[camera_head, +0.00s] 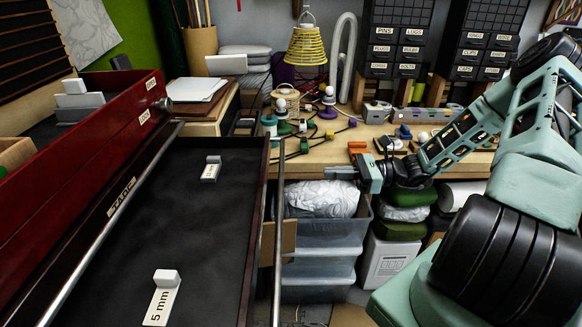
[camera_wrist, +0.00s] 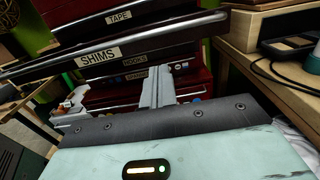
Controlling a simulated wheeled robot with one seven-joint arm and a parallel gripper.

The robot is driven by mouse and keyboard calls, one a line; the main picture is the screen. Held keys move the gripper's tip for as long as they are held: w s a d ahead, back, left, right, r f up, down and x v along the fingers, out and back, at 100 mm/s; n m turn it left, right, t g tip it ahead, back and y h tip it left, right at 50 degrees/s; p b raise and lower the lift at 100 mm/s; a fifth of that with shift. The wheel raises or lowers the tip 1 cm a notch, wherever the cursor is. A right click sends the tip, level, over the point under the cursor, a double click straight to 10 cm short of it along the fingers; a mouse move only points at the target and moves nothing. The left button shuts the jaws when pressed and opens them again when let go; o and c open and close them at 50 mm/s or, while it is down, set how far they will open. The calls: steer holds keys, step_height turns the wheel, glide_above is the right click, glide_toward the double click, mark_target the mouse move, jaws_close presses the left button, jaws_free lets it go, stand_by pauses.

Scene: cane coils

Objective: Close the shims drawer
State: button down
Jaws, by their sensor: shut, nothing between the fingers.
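The shims drawer (camera_head: 215,225) is pulled well out of the red cabinet in the head view. Its floor is black and holds two white shim pieces, the near one marked "5 mm" (camera_head: 163,297). Its front with the bar handle (camera_head: 280,225) is on the right side. In the wrist view the label SHIMS (camera_wrist: 100,55) shows on the dark drawer front at upper left. My gripper (camera_head: 350,160) is shut and empty, over the workbench side, to the right of the drawer front and apart from it. Its grey fingers show in the wrist view (camera_wrist: 157,88).
The red cabinet (camera_head: 90,165) stands at left. The wooden workbench (camera_head: 325,148) behind carries spools, pegs and a yellow coil (camera_head: 307,45). Clear plastic bins (camera_head: 318,255) stand below it. Other drawers, labelled TAPE (camera_wrist: 119,14) and HOOKS (camera_wrist: 135,62), show in the wrist view.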

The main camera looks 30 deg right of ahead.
mark_target(267, 173)
steer(key=p+x, duration=0.5)
steer(key=x, duration=0.8)
steer(key=shift+s+r+p, duration=0.1)
steer(key=shift+r+p, duration=0.05)
steer(key=shift+p, duration=0.15)
steer(key=shift+w+a, duration=0.25)
steer(key=shift+a, duration=0.15)
